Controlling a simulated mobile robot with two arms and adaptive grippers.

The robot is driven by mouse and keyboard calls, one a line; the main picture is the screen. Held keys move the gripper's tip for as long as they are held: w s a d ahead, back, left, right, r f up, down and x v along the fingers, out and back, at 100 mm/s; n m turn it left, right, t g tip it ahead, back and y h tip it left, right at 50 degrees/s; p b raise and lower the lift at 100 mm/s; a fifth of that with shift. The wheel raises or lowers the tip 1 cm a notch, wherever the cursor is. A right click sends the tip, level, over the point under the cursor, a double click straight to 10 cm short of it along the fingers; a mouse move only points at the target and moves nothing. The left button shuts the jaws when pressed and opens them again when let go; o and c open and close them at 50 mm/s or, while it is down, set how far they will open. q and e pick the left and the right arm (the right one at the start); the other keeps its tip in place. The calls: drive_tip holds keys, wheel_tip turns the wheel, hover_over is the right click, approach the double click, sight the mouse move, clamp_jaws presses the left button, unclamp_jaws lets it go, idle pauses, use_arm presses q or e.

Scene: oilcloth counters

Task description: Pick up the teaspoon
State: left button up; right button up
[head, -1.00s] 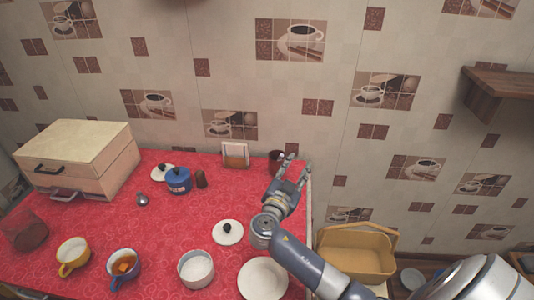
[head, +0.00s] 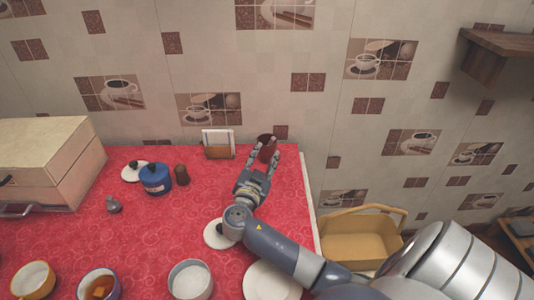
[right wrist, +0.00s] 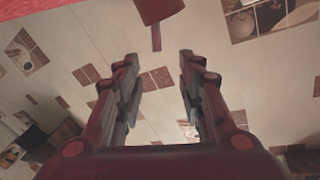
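A dark red cup (head: 266,146) stands at the back right of the red counter. It also shows at the top of the right wrist view (right wrist: 158,9), upside down there. A thin reddish-brown strip (right wrist: 156,38) juts from its rim; it looks like the teaspoon's handle, but I cannot be sure. The rest of a spoon is hidden. My right gripper (head: 266,159) is just in front of the cup. Its two fingers are spread apart with nothing between them, and it shows open in the right wrist view (right wrist: 158,58). My left gripper is not in view.
A card holder (head: 218,144) stands left of the cup by the tiled wall. A blue pot (head: 156,179), a white lid (head: 211,236) and a white bowl (head: 190,280) are further left. A plate (head: 262,283) lies under my right arm. A yellow basket (head: 355,240) sits beyond the counter's right edge.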

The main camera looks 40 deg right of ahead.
sight(272, 141)
drive_tip(key=x, duration=0.4)
drive_tip(key=f+x, duration=0.1)
drive_tip(key=x, duration=0.1)
drive_tip(key=shift+d, duration=0.1)
drive_tip(key=x, duration=0.4)
drive_tip(key=shift+w+d, duration=0.25)
drive_tip(key=shift+d, duration=0.05)
clamp_jaws()
